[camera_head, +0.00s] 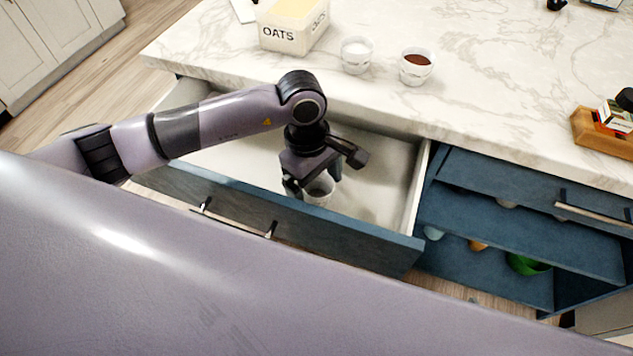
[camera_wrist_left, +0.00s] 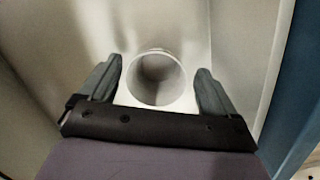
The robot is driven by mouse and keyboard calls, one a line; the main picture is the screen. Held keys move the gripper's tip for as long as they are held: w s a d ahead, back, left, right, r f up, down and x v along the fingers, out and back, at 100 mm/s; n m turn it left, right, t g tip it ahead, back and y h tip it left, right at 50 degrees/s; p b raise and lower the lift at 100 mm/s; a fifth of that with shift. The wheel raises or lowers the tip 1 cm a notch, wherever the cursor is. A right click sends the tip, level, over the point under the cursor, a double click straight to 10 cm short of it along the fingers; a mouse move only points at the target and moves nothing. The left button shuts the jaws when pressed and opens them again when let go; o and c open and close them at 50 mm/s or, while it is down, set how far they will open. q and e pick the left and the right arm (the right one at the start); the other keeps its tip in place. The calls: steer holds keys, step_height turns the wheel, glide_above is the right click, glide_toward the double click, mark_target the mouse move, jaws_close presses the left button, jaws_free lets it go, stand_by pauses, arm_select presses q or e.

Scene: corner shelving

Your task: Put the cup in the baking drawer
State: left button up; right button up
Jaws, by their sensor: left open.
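My left gripper (camera_head: 312,184) reaches down into an open drawer (camera_head: 385,165) with a blue front and pale inside. A white cup (camera_head: 320,190) is in the drawer between its fingers, partly hidden by the gripper. In the left wrist view the fingers (camera_wrist_left: 157,88) are open on either side of the cup (camera_wrist_left: 157,102), with its round mouth facing the camera. A small gap shows between the cup and the right finger; the left finger is close to the cup. The cup appears to stand on the drawer floor. My right gripper is not in view.
On the marble counter (camera_head: 500,90) stand an OATS container (camera_head: 284,38), a white cup (camera_head: 355,55) and a cup of brown contents (camera_head: 416,67). A wooden box (camera_head: 600,132) is at the right. Blue shelves (camera_head: 530,235) with several dishes are right of the drawer.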

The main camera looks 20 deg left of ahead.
arm_select(q)
step_height(320, 180, up, 12)
steer(key=a, duration=0.1)
steer(key=shift+w+a+p, duration=0.3)
steer(key=shift+w, duration=0.05)
stand_by(0.4)
